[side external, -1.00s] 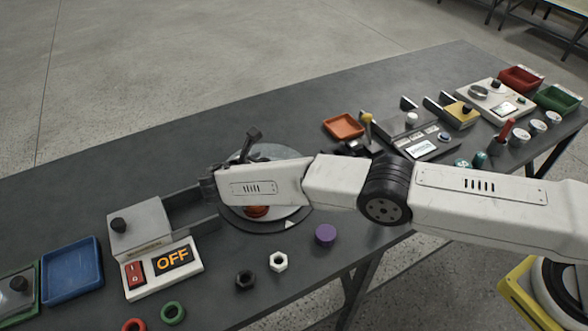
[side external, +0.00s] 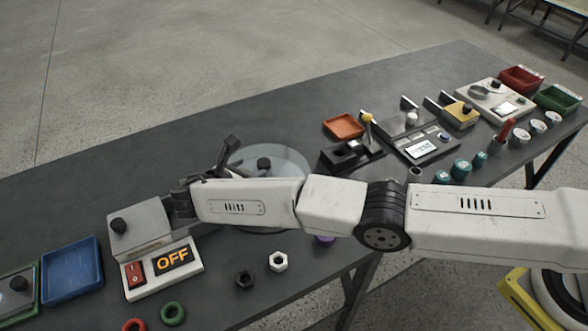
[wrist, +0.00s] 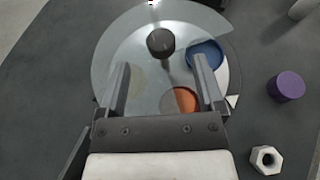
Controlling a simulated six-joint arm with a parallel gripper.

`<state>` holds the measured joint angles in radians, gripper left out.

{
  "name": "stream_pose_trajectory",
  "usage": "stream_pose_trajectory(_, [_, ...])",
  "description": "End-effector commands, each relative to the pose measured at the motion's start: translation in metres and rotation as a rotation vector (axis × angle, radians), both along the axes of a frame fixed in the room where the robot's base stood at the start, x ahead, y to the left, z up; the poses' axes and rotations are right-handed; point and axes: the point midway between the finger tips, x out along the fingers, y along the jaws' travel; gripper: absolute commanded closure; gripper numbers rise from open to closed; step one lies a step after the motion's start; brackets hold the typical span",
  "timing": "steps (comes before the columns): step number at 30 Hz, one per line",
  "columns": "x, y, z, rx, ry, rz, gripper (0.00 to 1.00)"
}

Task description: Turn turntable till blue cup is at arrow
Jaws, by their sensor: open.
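The round turntable (wrist: 110,60) has a pale disc with a dark knob (wrist: 160,42) standing on it. In the wrist view a blue cup (wrist: 205,54) sits at its right side, partly behind my right finger. The white arrow (wrist: 232,100) is at the lower right rim, below and apart from the blue cup. An orange cup (wrist: 184,99) lies between my fingers, nearer my palm. My gripper (wrist: 162,68) is open over the turntable, with nothing gripped. In the side view my arm covers the near part of the turntable (side external: 290,160); both cups and the arrow are hidden there.
A purple disc (wrist: 287,86) and a white nut (wrist: 266,159) lie right of the turntable in the wrist view. A grey box with an OFF display (side external: 172,259) stands close by on the left. The table behind the turntable is clear.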

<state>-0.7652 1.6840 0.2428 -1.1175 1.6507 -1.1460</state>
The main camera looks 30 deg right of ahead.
Motion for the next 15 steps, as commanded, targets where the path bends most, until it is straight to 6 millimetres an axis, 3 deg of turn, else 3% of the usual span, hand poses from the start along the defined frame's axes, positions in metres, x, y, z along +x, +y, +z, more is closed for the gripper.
stream_pose_trajectory(15, [-0.0040,0.0054,0.0027,0.000,0.000,-0.001,0.14])
